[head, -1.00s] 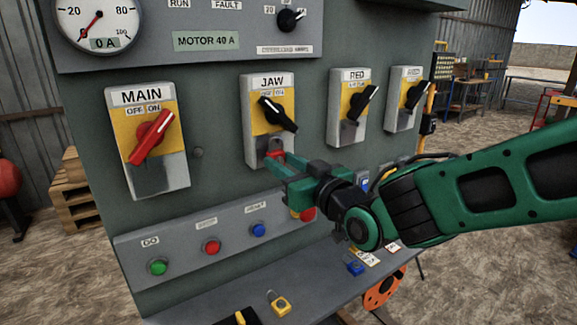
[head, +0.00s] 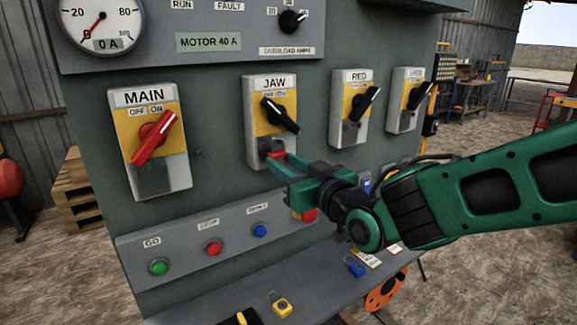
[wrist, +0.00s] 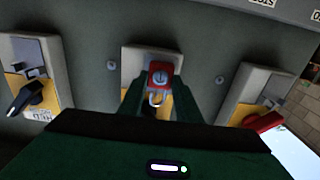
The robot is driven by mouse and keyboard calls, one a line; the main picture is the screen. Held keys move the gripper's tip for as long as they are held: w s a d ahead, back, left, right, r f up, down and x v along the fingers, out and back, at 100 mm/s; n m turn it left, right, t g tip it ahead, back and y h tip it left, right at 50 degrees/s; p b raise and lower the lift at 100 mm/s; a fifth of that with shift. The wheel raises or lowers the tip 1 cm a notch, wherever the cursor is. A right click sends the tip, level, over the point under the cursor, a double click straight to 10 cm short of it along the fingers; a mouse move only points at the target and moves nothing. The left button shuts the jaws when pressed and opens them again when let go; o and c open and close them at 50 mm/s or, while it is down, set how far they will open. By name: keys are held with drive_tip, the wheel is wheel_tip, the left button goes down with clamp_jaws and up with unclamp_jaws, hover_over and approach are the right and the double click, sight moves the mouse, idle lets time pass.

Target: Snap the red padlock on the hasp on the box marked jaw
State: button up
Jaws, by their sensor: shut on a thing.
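The box marked JAW (head: 256,100) is grey with a yellow plate and a black handle (head: 280,115) slanting down to the right. My gripper (head: 276,159) is at the lower part of this box, shut on the red padlock (head: 278,154). In the wrist view the red padlock (wrist: 160,74) sits between the fingertips with its metal shackle (wrist: 156,98) towards the yellow plate. The hasp (head: 265,146) is small and dark, just beside the padlock and partly hidden. I cannot tell whether the shackle passes through it or is closed.
The MAIN box (head: 150,140) with a red handle is to the left, the RED box (head: 350,108) to the right. A button panel (head: 187,250) juts out below. Yellow (head: 282,307) and blue (head: 356,268) padlocks lie on the shelf (head: 235,300) beneath.

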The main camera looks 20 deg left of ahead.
drive_tip(key=shift+x, duration=1.25)
idle(0.6)
drive_tip(key=o, duration=1.2)
drive_tip(key=shift+s+d, duration=0.1)
drive_tip(key=shift+d, duration=0.05)
drive_tip(key=shift+v, duration=4.35)
